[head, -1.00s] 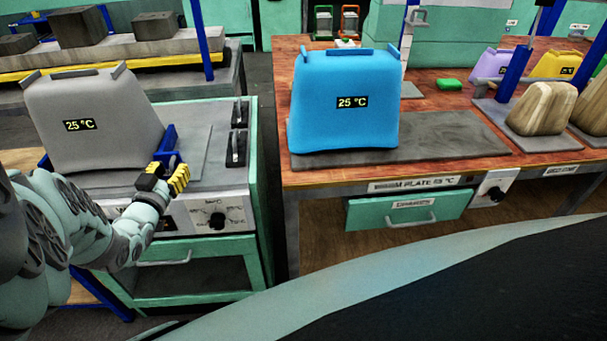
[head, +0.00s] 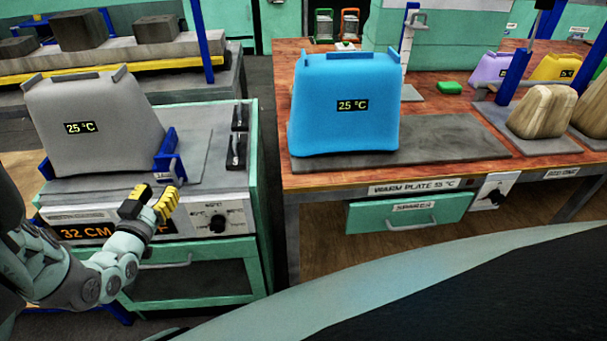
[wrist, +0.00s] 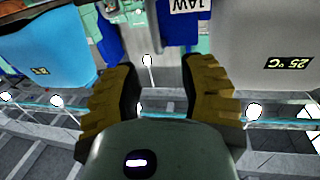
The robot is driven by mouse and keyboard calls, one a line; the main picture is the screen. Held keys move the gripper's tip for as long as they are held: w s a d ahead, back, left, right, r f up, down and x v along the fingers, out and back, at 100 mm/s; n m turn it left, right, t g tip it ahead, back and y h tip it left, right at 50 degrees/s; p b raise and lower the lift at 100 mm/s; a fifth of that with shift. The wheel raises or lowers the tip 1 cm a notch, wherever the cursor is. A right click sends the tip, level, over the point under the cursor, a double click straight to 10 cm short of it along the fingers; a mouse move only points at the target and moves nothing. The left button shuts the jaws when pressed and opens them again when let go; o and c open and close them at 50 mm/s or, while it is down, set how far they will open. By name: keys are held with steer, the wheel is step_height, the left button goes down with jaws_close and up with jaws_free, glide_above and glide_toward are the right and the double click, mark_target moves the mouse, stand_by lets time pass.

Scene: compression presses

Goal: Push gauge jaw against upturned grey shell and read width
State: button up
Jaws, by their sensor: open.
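The grey shell (head: 95,105) stands upturned on the gauge bench at left, its wide end down, with a 25 °C label. The blue gauge jaw (head: 168,160) is at its lower right side; I cannot tell for sure that they touch. The wrist view shows the labelled jaw (wrist: 190,25) beyond the fingers and the grey shell (wrist: 262,30) at right.
A blue shell (head: 345,105) stands on the warm plate (head: 450,138) on the wooden table at right. A narrow floor gap separates table and bench. Two dark levers (head: 237,150) sit at the bench's right edge, and a dial (head: 217,224) is on its front.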

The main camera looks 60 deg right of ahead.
steer(key=shift+v, duration=2.45)
steer(key=shift+w+r, duration=0.1)
